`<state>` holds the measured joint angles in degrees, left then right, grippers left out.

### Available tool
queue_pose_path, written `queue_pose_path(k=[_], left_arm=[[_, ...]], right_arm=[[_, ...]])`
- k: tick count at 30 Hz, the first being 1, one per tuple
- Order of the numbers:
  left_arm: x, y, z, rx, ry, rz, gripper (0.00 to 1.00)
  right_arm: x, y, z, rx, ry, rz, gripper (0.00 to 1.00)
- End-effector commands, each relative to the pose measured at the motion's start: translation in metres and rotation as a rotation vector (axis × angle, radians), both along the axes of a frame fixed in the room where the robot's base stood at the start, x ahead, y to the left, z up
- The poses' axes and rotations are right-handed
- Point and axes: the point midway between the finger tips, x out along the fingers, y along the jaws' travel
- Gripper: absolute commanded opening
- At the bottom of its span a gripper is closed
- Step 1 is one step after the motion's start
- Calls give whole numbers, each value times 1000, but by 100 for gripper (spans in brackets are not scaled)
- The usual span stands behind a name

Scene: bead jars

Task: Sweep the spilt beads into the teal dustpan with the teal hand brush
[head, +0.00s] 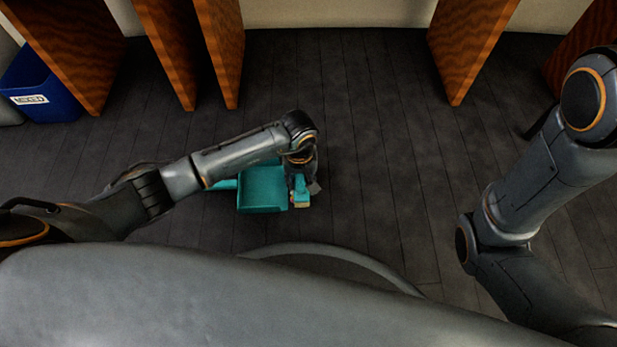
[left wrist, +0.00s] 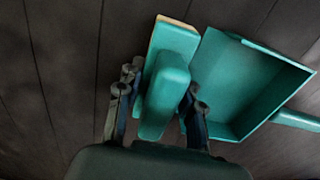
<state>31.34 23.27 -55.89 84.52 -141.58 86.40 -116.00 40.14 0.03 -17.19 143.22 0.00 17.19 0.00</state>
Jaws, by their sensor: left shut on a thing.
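The teal dustpan (head: 262,188) lies on the dark floor left of my left gripper in the head view. It also shows in the left wrist view (left wrist: 240,85), where its visible inside looks bare and its handle points right. My left gripper (head: 303,178) is shut on the teal hand brush (left wrist: 168,85), with a finger on each side of it. The brush is beside the dustpan's edge, with a pale strip along its far end. In the head view the gripper mostly hides the brush. I cannot make out any spilt beads. My right gripper is out of view.
A blue bin (head: 42,88) with a white label stands at the far left. Wooden panels (head: 180,50) stand at the back left, and another wooden panel (head: 468,45) at the back right. The floor (head: 375,160) right of the brush looks clear.

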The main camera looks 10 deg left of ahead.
Motion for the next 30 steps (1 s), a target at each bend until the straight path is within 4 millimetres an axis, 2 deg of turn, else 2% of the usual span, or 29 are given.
queue_pose_path(k=[22,30], left_arm=[[-16,51,4,2,0,0,0],[-15,49,27,1,-2,0,0]], right_arm=[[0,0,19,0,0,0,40],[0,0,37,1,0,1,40]])
